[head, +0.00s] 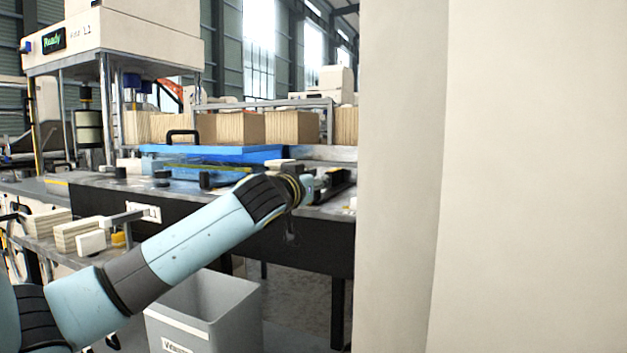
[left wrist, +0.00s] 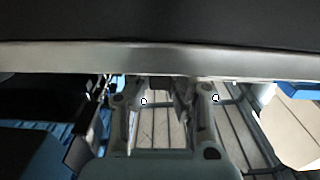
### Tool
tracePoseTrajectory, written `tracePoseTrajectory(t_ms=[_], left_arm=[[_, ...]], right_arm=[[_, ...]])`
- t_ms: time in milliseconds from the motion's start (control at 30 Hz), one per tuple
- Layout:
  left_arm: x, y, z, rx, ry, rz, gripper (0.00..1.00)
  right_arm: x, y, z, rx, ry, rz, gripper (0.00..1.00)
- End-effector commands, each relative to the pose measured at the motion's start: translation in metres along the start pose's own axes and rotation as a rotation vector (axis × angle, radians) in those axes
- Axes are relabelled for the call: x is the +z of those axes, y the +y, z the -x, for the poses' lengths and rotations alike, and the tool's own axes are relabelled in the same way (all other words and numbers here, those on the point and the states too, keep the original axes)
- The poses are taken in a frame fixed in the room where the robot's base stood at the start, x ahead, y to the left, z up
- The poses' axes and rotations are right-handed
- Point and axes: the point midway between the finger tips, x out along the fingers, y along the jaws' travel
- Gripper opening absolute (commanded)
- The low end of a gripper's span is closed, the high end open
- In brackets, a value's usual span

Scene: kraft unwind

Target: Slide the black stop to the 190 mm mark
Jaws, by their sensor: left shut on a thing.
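My left gripper (head: 306,187) is at the right end of the black-fronted bench, beside a dark rail (head: 343,178). In the left wrist view its two fingers (left wrist: 168,92) stand apart with a small dark piece (left wrist: 168,84) between them. The gripper is shut on this piece. I cannot tell for sure that it is the black stop, because a grey metal bar (left wrist: 160,58) crosses close to the fingertips. No scale marks can be read, so the 190 mm mark is not made out. My right gripper is not in view.
A grey bin (head: 205,305) stands on the floor below. A large pale column (head: 490,170) blocks the right half of the head view.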

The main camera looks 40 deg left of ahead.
Motion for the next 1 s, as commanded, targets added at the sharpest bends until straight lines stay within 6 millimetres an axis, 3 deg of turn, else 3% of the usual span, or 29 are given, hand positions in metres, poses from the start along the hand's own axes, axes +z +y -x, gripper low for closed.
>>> tracePoseTrajectory(t_ms=[67, 100, 300, 667, 1000], left_arm=[[0.0, 0.0, 0.0, 0.001, 0.0, 0.003, 0.0], [0.0, 0.0, 0.0, 0.001, 0.0, 0.003, 0.2], [0.0, 0.0, 0.0, 0.001, 0.0, 0.002, 0.42], [0.0, 0.0, 0.01, 0.002, 0.0, -0.003, 0.42], [0.002, 0.0, 0.083, 0.004, -0.002, -0.006, 0.42]], right_arm=[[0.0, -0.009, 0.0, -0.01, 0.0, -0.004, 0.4], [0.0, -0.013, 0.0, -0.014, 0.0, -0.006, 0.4], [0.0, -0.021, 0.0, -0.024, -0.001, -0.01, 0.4], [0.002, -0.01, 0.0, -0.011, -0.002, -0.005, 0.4], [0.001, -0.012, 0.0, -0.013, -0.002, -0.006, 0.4]])
